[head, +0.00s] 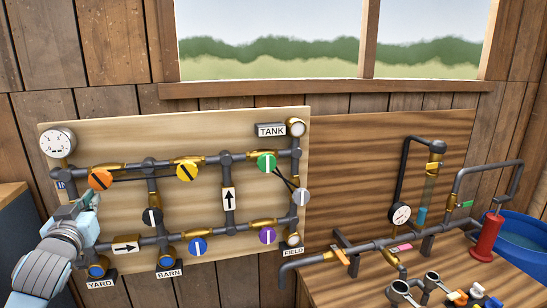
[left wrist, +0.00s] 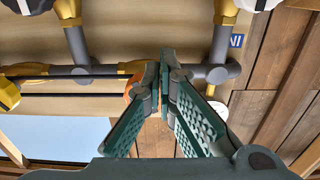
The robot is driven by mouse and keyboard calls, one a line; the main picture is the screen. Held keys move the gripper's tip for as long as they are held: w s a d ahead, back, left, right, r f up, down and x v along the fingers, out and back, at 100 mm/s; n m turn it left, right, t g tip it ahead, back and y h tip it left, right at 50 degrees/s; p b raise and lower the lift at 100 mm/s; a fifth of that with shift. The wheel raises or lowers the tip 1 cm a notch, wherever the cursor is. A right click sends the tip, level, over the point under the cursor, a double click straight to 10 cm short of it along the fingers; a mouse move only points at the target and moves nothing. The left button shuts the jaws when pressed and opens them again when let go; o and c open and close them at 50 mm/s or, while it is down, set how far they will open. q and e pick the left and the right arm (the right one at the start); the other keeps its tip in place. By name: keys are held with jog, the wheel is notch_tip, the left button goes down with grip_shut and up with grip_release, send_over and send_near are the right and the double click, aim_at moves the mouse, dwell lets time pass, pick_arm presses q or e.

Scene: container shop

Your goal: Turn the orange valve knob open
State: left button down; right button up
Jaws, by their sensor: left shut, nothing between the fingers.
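The orange valve knob (head: 100,179) sits on the upper pipe near the left side of the pale pipe board (head: 190,140). Its black stripe lies diagonally, from upper left to lower right. My left gripper (head: 87,197) is shut and empty, just below and left of the knob. In the left wrist view the shut fingers (left wrist: 166,62) stand in front of the knob. Only an orange edge (left wrist: 130,88) of it shows there, so I cannot tell whether they touch. My right gripper is not in view.
The yellow knob (head: 187,172), black knob (head: 152,217) and blue knob (head: 198,246) sit on nearby pipes. A white gauge (head: 58,142) stands above my left gripper. A wooden bench (head: 335,285) with pipes and a red cylinder (head: 487,238) is at the right.

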pick_arm(q)
jog(key=shift+w+r, duration=0.1)
jog(key=shift+r, duration=0.2)
dwell(0.8)
jog(key=shift+d, duration=0.1)
